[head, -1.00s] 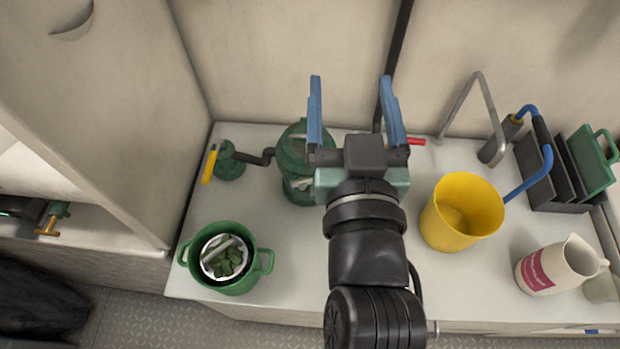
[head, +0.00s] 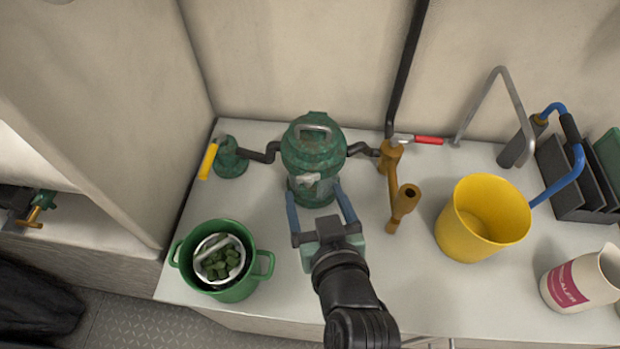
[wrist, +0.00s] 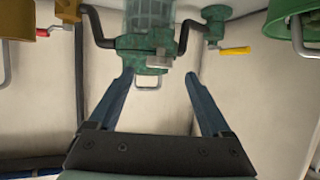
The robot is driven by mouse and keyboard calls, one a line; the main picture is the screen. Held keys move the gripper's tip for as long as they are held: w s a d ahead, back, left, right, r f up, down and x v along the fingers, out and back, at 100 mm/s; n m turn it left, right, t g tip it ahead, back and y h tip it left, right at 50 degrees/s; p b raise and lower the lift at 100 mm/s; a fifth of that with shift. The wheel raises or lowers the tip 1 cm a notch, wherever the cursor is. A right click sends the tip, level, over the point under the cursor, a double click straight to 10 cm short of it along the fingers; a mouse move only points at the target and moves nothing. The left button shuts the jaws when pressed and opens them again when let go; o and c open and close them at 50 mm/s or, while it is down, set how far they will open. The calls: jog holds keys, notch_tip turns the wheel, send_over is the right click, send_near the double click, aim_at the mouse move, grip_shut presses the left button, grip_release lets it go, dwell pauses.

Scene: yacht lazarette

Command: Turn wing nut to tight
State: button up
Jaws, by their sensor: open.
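A green strainer (head: 313,150) with a rounded lid and a metal bail handle (head: 316,129) stands on the white counter. A small light-grey metal piece on its front, which looks like the wing nut (head: 308,180), shows also in the wrist view (wrist: 159,60). My gripper (head: 316,196) is open and empty, in front of the strainer, its blue fingers pointing toward it. In the wrist view the wing nut lies beyond the fingertips (wrist: 160,74), between their lines and apart from both. Whether a finger touches the strainer body I cannot tell.
Dark pipes join the strainer to a yellow-handled valve (head: 228,158) at left and a brown fitting (head: 392,165) at right. A green pot (head: 262,262) stands front left. A yellow bucket (head: 470,240) and a white jug (head: 570,285) stand right.

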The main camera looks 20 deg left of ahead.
aim_at(309, 179)
jog(key=x, duration=0.5)
grip_shut()
dwell(0.4)
